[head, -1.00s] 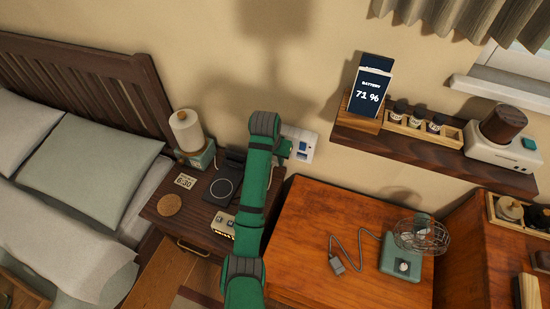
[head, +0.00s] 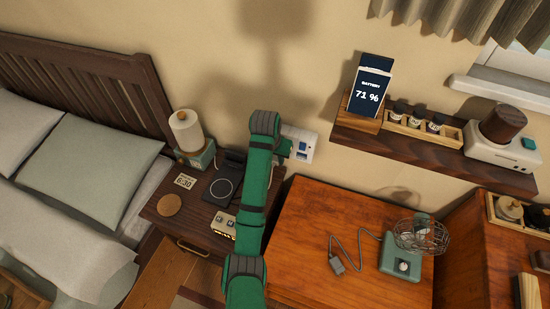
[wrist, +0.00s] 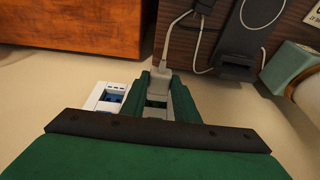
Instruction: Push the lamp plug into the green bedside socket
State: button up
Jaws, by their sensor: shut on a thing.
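The grey-white plug (wrist: 159,78) is between the two green fingers of my gripper (wrist: 160,90) in the wrist view, with its pale cable running up and away. My gripper is shut on it, close to the wall. A small green patch (wrist: 156,103) shows between the fingers just below the plug, perhaps the green socket; whether the plug touches it or is in it, I cannot tell. The white outlet plate with blue sockets (wrist: 109,98) is beside the fingers, and it shows in the head view (head: 302,146). The lamp (head: 188,133) stands on the nightstand.
The nightstand (head: 155,211) also holds a dark charging pad (head: 222,187) and a small clock (head: 185,181). A wooden desk (head: 300,225) to the right carries a fan (head: 402,256) and a loose grey plug (head: 337,265). A wall shelf (head: 360,140) hangs above the desk.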

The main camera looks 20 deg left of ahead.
jog(key=shift+w, duration=1.25)
dwell(1.8)
jog(key=o, duration=1.2)
jog(key=shift+o, duration=0.2)
jog(key=v, duration=0.8)
jog(key=shift+r, duration=0.4)
jog(key=shift+v, duration=1)
jog(key=shift+s+d, duration=0.1)
jog(key=shift+s, duration=0.1)
jog(key=shift+f, duration=0.1)
